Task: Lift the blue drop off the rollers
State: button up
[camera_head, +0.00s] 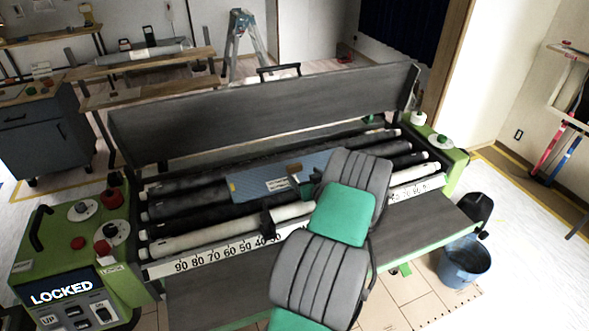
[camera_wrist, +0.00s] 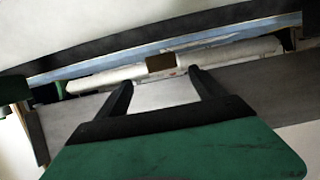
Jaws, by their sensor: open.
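The blue drop (camera_head: 255,177) is a flat blue sheet with a pale label, lying across the dark rollers in the middle of the machine. The brown block (camera_wrist: 160,62) shows just past the fingertips, roughly centred. A long blue strip behind it looks like the drop (camera_wrist: 120,55), seen at a low angle. My arm covers the right part of the rollers in the head view.
Rollers (camera_head: 170,212) run between two green end housings; the left one (camera_head: 40,240) has a display reading LOCKED. A white number scale (camera_head: 215,258) runs along the front, and a dark panel (camera_head: 265,108) stands behind. A blue bucket (camera_head: 464,262) is on the floor at right.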

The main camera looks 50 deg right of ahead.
aim_at(296, 168)
jog(key=p+x, duration=0.2)
jog(key=x, duration=0.4)
jog(key=shift+w+f, duration=0.2)
jog(key=shift+w, duration=0.25)
jog(key=c, duration=1.5)
jog(key=shift+c, duration=0.5)
jog(key=shift+r, duration=0.15)
